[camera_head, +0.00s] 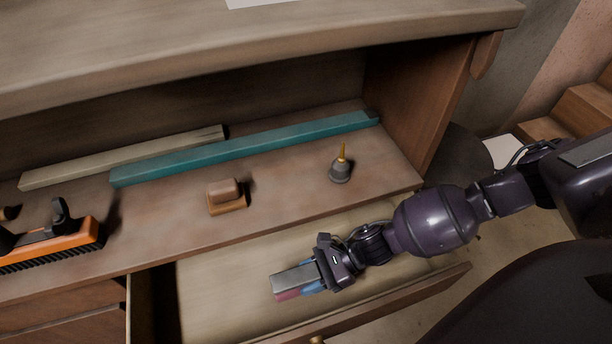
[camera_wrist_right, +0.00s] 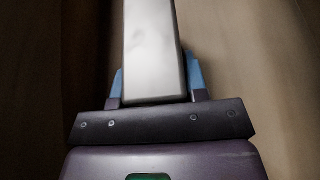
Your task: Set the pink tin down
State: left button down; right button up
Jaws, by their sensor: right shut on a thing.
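The pink tin (camera_head: 288,294) shows a grey, flat top and a pink side in the head view. My right gripper (camera_head: 309,279) is shut on it and holds it over the open drawer (camera_head: 225,265). I cannot tell whether the tin touches the drawer floor. In the right wrist view the tin (camera_wrist_right: 152,45) shows a plain silver-grey face between the blue fingertips of my right gripper (camera_wrist_right: 156,82). My left gripper is not in view.
On the shelf above the drawer are an orange brush (camera_head: 55,247), a brown wooden block (camera_head: 224,195), a small oil can (camera_head: 341,168), a teal beam (camera_head: 240,149) and a pale beam (camera_head: 120,160). The drawer's left part looks bare.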

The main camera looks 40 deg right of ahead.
jog(key=shift+f, duration=0.1)
jog(key=o, duration=1)
jog(key=shift+d+r, duration=0.15)
jog(key=shift+r, duration=0.1)
jog(key=p+v, duration=0.2)
jog(key=v, duration=0.8)
jog(key=shift+d+r+p, duration=0.2)
jog(key=shift+d+p, duration=0.1)
jog(key=shift+d, duration=0.05)
jog(key=shift+s+d+r, duration=0.1)
jog(key=shift+s+d, duration=0.1)
jog(key=shift+d, duration=0.2)
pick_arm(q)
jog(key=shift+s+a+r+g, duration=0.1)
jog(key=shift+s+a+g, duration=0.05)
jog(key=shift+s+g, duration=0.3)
